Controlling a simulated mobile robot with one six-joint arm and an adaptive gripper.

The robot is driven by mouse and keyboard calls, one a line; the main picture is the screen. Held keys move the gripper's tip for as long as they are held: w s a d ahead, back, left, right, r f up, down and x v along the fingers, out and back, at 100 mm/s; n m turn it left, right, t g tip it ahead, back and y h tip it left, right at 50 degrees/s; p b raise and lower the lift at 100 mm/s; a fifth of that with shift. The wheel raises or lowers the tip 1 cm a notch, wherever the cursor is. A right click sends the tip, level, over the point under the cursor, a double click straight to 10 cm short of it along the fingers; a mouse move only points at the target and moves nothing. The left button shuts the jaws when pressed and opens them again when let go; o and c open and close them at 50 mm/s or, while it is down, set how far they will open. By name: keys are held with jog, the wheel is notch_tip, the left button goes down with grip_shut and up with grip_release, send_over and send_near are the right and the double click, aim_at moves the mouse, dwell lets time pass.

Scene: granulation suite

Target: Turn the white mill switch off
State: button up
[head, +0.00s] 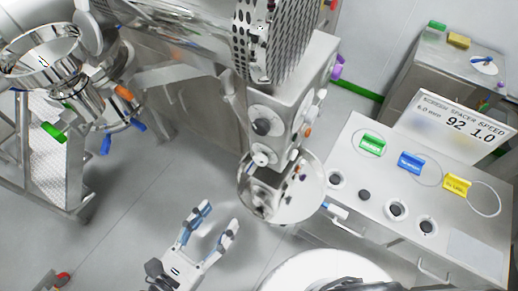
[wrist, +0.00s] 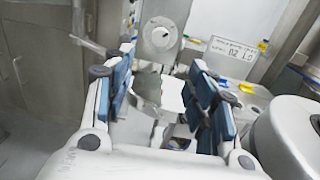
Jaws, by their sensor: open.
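In the head view, a white knob (head: 262,158), which looks like the mill switch, sits low on the grey machine column. A darker knob (head: 262,127) on a round plate is above it. Which way the white knob is set is too small to tell. My gripper (head: 218,217) is open and empty, below and left of the white knob and apart from it. In the wrist view, my gripper (wrist: 161,62) has its blue-padded fingers spread wide. A round plate with a small pale knob (wrist: 161,36) shows beyond the fingertips; I cannot tell which knob this is.
A round steel dish (head: 285,205) sits below the knobs. At right, a bench (head: 345,215) carries green, blue and yellow tags and a sign (head: 458,125). A steel hopper frame (head: 55,150) stands at left. Floor around my gripper is clear.

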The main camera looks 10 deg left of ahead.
aim_at(259, 162)
jog(key=b+x, duration=0.1)
jog(key=x, duration=1.6)
jog(key=shift+w+d, duration=0.1)
jog(key=c, duration=1.1)
